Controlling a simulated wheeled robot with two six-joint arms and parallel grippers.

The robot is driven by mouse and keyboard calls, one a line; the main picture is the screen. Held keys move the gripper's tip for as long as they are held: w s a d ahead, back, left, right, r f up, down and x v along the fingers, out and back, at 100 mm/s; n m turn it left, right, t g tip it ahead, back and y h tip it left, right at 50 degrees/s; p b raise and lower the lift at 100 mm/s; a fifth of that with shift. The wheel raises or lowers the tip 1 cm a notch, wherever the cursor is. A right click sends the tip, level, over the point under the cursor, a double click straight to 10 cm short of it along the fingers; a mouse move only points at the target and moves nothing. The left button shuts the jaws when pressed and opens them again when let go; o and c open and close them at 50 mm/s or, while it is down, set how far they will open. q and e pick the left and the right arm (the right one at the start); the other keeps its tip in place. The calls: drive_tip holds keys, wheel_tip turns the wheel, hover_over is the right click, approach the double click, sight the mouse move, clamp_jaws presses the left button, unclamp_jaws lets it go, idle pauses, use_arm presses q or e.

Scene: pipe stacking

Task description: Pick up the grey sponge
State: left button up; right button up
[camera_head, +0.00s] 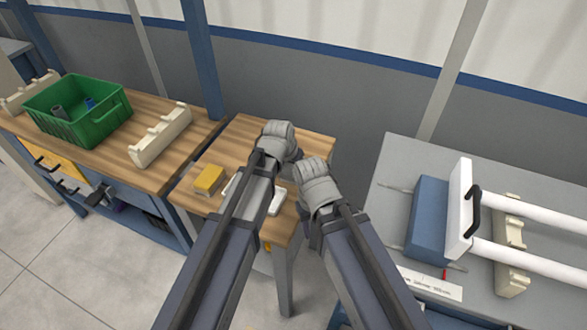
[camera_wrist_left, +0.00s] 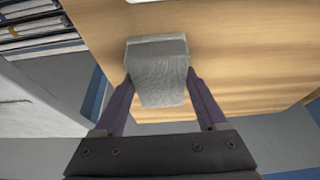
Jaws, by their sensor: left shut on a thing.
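The grey sponge (camera_wrist_left: 158,75) is a pale grey block in the left wrist view. My left gripper (camera_wrist_left: 160,95) is shut on it, with one dark finger against each side. The sponge shows against the small wooden table (camera_wrist_left: 240,60), near its edge; I cannot tell whether it touches the top. In the head view my left arm reaches over the small wooden table (camera_head: 225,150), and its wrist hides the gripper and sponge. My right arm's wrist is close beside it on the right; the right gripper's fingers are hidden.
A yellow block (camera_head: 209,180) and a partly hidden white object (camera_head: 232,187) lie on the small table. Left is a bench with a green crate (camera_head: 85,120) and cream racks (camera_head: 160,136). Right is a grey table with a blue block (camera_head: 428,215) and white pipes (camera_head: 530,212).

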sight(293, 166)
use_arm(q)
drive_tip(key=c, duration=0.4)
wheel_tip(293, 166, up, 10)
drive_tip(key=p, duration=1)
drive_tip(key=o, duration=0.9)
drive_tip(key=c, duration=0.6)
